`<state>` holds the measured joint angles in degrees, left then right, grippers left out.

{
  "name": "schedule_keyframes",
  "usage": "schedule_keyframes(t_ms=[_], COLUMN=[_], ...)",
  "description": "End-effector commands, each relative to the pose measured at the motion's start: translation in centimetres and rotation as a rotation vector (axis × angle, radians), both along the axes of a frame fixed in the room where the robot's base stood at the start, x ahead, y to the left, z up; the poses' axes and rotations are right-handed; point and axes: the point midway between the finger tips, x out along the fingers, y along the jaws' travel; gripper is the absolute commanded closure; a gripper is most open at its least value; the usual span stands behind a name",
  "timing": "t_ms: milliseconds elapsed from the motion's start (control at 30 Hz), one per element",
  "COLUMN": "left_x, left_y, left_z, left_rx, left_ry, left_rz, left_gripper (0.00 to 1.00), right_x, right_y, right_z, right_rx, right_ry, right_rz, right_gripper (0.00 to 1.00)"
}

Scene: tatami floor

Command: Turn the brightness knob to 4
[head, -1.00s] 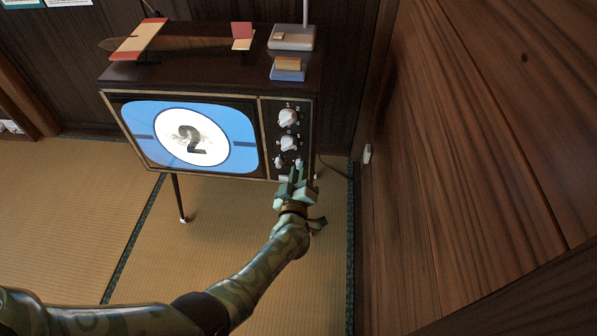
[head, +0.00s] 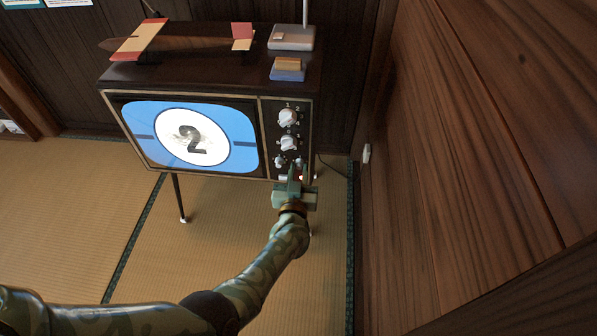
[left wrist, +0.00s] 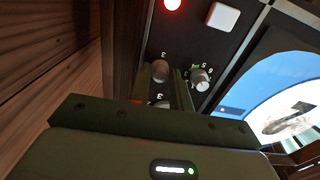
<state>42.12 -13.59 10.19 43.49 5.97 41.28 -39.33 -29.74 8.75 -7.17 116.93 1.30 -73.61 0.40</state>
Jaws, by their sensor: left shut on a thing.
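The television (head: 210,80) stands on legs, its screen showing a dark 2 in a white circle on blue. Its control panel on the right carries a large upper knob (head: 288,118), a second knob (head: 289,143) and a small lower left knob (head: 279,161). My left gripper (head: 297,168) is at the small lower right knob (head: 300,161), shut on it. In the left wrist view that knob (left wrist: 160,70) sits between the fingers, with the lower left knob (left wrist: 201,78) beside them. I cannot read which knob is labelled brightness, nor its exact setting. My right gripper is not in view.
A red light (left wrist: 173,3) and a white button (left wrist: 222,17) are near the gripped knob. A model plane (head: 138,40), a blue box (head: 288,74) and a grey antenna base (head: 291,38) rest on the television. A wooden wall (head: 450,150) stands close on the right.

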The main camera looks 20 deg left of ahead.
Motion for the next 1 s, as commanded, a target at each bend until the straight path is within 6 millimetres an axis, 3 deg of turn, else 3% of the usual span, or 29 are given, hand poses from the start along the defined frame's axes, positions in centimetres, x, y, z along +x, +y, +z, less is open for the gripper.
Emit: schedule_keyframes(t_ms=[567, 600, 633, 1000], left_x=[-0.13, -0.13, -0.13, -0.17], left_y=[-0.14, -0.14, -0.14, 0.05], left_z=[-0.3, -0.3, -0.28, -0.05], left_rx=[0.034, 0.034, 0.034, 0.033], left_ry=[0.017, 0.017, 0.016, 0.012], left_rz=[-0.003, -0.003, -0.003, -0.001], left_gripper=[1.0, 0.74, 0.65, 0.63], right_x=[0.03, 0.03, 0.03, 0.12], right_y=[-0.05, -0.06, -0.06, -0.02], right_z=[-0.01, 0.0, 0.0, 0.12], right_rx=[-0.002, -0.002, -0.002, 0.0], right_ry=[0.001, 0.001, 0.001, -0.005], right_rz=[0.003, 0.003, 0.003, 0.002], right_gripper=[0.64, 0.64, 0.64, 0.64])
